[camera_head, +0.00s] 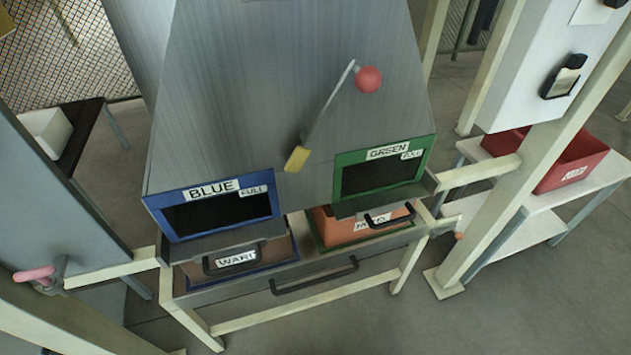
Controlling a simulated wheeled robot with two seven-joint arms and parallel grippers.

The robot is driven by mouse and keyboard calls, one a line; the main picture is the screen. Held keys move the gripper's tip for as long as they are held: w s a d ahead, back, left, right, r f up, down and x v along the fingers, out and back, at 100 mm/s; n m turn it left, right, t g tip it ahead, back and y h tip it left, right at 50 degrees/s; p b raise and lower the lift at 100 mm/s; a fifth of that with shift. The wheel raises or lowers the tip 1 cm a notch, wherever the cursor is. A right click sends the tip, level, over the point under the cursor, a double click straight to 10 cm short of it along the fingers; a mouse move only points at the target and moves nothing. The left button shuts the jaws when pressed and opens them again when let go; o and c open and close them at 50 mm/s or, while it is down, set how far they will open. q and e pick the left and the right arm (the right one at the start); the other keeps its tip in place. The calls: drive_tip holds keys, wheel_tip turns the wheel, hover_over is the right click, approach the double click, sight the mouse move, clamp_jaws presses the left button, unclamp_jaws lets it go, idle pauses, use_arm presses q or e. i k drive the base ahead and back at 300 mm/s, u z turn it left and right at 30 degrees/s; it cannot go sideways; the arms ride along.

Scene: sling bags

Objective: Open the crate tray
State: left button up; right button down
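The crate tray (225,291) is a grey drawer-like tray low in the grey hopper machine, with a long dark bar handle (313,276) on its front. Two crates sit in it under the outlets. The left crate (283,250) is brown with a blue rim, a dark handle and a white label. The right crate (330,235) is orange with a green rim, a dark handle and a white label. The backs of both crates are hidden under the outlet ledges. Neither of my grippers shows in this view.
Above are a blue-framed outlet (157,204) and a green-framed outlet (431,150). Beige posts and bars flank the machine. A red bin (572,165) stands on a white table at right. The floor in front is clear.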

sight(310, 255)
drive_tip(key=u, duration=1.45)
drive_tip(key=k, duration=1.1)
drive_tip(key=z, duration=2.1)
